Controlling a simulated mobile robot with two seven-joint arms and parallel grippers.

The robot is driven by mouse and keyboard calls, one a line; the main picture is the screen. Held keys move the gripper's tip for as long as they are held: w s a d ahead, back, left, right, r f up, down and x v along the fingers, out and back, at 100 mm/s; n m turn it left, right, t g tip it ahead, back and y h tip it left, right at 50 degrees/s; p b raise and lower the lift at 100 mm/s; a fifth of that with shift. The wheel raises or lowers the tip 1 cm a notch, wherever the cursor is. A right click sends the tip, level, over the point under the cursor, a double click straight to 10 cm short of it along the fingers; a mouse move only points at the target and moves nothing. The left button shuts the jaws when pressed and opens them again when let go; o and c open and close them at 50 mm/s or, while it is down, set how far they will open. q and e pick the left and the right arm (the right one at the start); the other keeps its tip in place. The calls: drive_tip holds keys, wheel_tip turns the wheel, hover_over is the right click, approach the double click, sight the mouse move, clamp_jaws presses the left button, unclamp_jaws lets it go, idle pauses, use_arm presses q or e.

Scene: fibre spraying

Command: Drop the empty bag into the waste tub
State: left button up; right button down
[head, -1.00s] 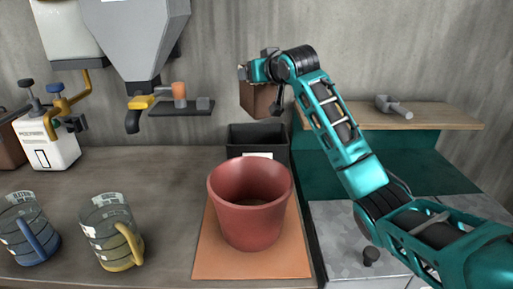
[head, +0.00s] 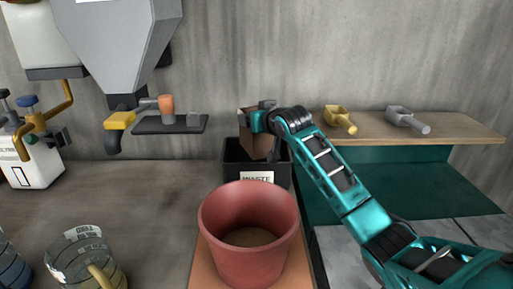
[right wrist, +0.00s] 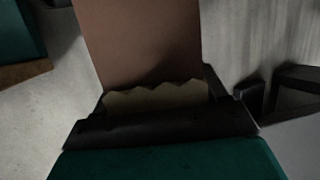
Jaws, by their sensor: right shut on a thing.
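The empty bag (head: 254,142) is brown and hangs from my right gripper (head: 262,116), which is shut on it. In the head view the bag is upright over the black waste tub (head: 234,178), its lower end at or below the tub's back rim. Whether it touches the tub I cannot tell. In the right wrist view the brown bag (right wrist: 145,45) fills the upper middle, with a jagged pale edge at my right gripper (right wrist: 158,100). The tub's front carries a white label reading WASTE. My left gripper is not in view.
A red bucket (head: 249,215) stands in front of the tub on an orange mat. A wooden shelf (head: 375,126) at right holds a yellow scoop (head: 340,119) and a grey scoop (head: 407,120). A grey hopper (head: 126,45) and a measuring jug (head: 85,260) are at left.

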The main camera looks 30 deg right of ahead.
sight(257, 144)
wheel_tip(257, 144, down, 8)
drive_tip(key=shift+f+b, duration=0.2)
drive_tip(key=shift+b, duration=0.1)
drive_tip(key=shift+c, duration=0.3)
unclamp_jaws()
drive_tip(key=shift+r, duration=0.1)
drive_tip(key=p+v, duration=0.1)
drive_tip(key=v, duration=1.1)
idle(0.5)
